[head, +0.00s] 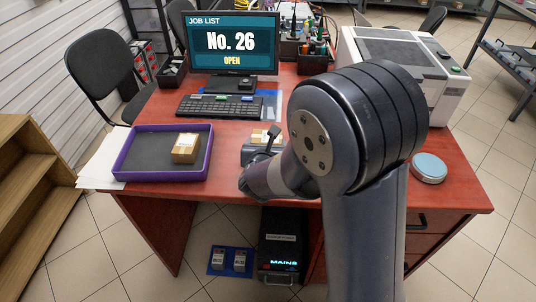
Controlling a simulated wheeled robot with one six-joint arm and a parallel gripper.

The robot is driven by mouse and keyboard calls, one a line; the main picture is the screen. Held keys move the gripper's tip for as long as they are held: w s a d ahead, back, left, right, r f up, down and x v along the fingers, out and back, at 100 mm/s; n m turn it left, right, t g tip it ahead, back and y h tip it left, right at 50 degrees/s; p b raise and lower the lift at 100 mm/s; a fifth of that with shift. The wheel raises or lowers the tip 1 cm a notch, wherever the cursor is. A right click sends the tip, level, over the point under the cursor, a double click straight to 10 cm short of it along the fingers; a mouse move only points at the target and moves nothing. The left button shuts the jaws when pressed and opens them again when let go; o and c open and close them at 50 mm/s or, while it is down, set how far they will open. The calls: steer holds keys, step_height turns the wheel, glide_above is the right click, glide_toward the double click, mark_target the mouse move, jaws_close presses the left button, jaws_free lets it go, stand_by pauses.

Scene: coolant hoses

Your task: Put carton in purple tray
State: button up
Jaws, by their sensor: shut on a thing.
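The purple tray (118,166) lies on the left part of the red desk, with a dark grey floor inside. One small brown carton (185,148) sits in its right half, near the right wall. A second brown carton (260,135) shows at my gripper (266,139), to the right of the tray. My gripper is shut on this second carton, and a dark finger crosses in front of it. My wrist hides its lower part, so I cannot tell whether it touches the desk.
A keyboard (220,107) and a monitor (232,45) stand behind the tray. A white machine (405,70) is at the right, with a round blue-topped tin (429,167) in front. White paper (99,164) lies under the tray's left side. The tray's left half is clear.

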steer(key=shift+f, duration=1.5)
steer(key=shift+f+b, duration=0.2)
steer(key=shift+b, duration=0.25)
steer(key=o, duration=1)
steer(key=shift+r, duration=0.1)
